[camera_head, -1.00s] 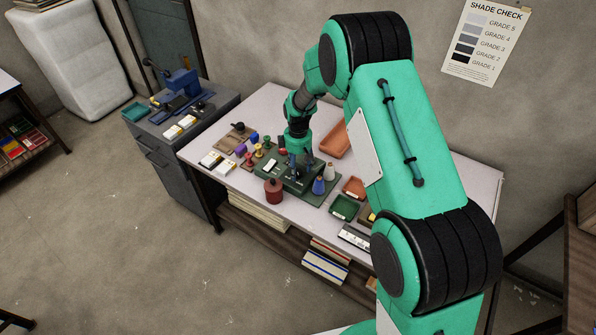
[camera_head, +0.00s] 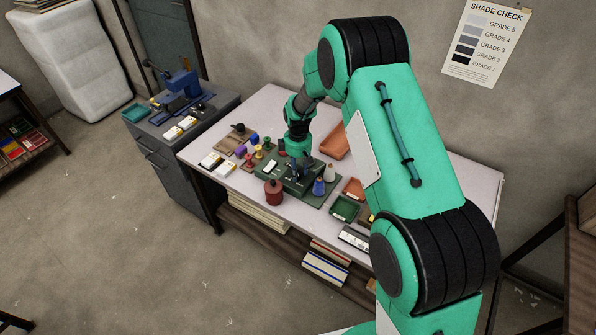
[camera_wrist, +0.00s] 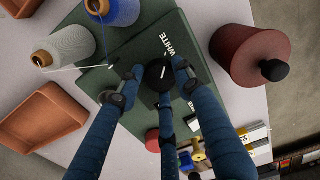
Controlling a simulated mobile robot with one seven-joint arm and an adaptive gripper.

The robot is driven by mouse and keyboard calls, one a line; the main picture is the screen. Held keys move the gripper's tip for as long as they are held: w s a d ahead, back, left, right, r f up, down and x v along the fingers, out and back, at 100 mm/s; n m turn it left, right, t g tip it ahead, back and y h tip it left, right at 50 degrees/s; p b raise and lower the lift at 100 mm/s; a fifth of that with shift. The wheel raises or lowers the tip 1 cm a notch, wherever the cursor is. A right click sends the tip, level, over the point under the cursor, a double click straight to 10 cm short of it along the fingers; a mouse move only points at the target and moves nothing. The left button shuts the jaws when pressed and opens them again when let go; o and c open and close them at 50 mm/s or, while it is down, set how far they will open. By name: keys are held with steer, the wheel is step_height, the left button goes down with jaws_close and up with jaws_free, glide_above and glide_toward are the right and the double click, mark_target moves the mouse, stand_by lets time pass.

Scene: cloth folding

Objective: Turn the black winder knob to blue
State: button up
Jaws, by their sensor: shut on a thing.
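The black winder knob (camera_wrist: 157,75) sits on the dark green winder (camera_wrist: 125,48) in the wrist view, with a white pointer line on its top. The label WHITE is printed beside the knob, and the pointer line lies roughly toward that label. Another white label is partly hidden by a finger. In the head view my gripper (camera_head: 300,168) is over the winder, and the knob cannot be made out there.
A white yarn cone (camera_wrist: 65,48) and a blue yarn cone (camera_wrist: 118,9) stand beside the winder, with thread running from the white one. A dark red lidded pot (camera_wrist: 249,55) stands close on the other side. A terracotta tray (camera_head: 335,141) lies behind the gripper.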

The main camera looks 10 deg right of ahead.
steer(key=shift+s, duration=0.1)
steer(key=m+p, duration=0.1)
steer(key=m, duration=0.3)
steer(key=shift+s+p, duration=0.1)
steer(key=shift+p, duration=0.2)
steer(key=m+p, duration=0.1)
steer(key=m, duration=0.4)
steer(key=m+p, duration=0.1)
steer(key=m, duration=0.3)
steer(key=shift+s+a+f, duration=0.1)
steer(key=shift+m, duration=2.2)
steer(key=shift+a, duration=0.1)
steer(key=o, duration=1.1)
